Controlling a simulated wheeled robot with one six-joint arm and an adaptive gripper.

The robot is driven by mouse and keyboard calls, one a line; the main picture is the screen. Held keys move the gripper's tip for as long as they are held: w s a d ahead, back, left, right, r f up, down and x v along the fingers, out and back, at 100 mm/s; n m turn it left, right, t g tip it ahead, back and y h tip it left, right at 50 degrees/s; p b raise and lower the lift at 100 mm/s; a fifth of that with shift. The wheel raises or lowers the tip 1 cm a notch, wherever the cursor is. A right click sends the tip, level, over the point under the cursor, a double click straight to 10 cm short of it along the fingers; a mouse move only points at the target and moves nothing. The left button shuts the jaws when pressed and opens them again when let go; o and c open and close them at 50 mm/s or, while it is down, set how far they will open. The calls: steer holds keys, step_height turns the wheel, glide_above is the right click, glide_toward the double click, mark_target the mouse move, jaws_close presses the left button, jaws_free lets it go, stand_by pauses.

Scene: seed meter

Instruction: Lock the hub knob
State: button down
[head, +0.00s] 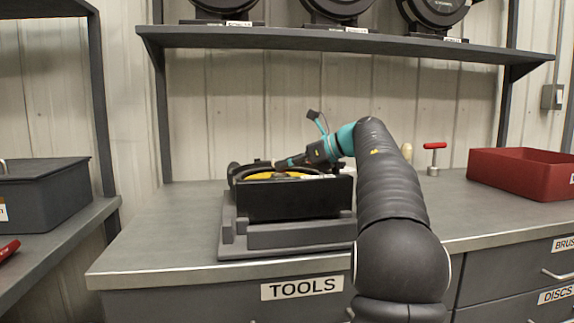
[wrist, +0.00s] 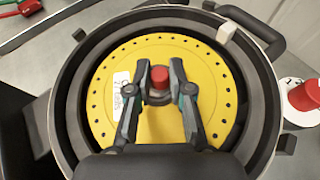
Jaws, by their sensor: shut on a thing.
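The seed meter shows in the wrist view as a dark round housing (wrist: 68,110) around a yellow disc (wrist: 120,70) with a ring of small holes and a white label. A red hub knob (wrist: 159,86) stands at the disc's centre. My gripper (wrist: 160,76) is shut on the knob, one finger on each side. In the head view the meter (head: 290,203) sits on a grey stepped stand (head: 285,240) on the counter, and my arm reaches over it from the right. The fingertips and the knob cannot be made out there.
A red bin (head: 515,175) stands on the counter at right. A red T-handled tool (head: 434,150) and a pale rounded handle (head: 407,151) are behind my arm. A shelf (head: 340,40) with black round units hangs above. A dark box (head: 42,190) stands at left.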

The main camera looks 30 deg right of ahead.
steer(key=shift+a+f+m+t+h+b, duration=0.1)
steer(key=shift+m+t+h+b, duration=0.2)
steer(key=shift+h+b, duration=0.1)
steer(key=shift+s+a+m+t+h+b, duration=0.1)
steer(key=shift+m+t+h+b, duration=0.2)
steer(key=shift+m+h+b, duration=0.25)
steer(key=shift+a+m+t+h, duration=0.1)
steer(key=shift+m+t+h, duration=0.4)
steer(key=shift+m+h, duration=0.3)
steer(key=m+h, duration=0.1)
steer(key=m+t+h+p, duration=0.1)
steer(key=h, duration=0.1)
steer(key=shift+s+a+r+m, duration=0.1)
steer(key=shift+a+r+m, duration=0.1)
steer(key=shift+r+m, duration=0.15)
steer(key=shift+f+m+h+p, duration=0.2)
steer(key=shift+m+h+p, duration=0.55)
steer(key=shift+m+h, duration=1.35)
steer(key=shift+h, duration=0.45)
steer(key=c, duration=1.1)
jaws_free()
steer(key=shift+o, duration=0.2)
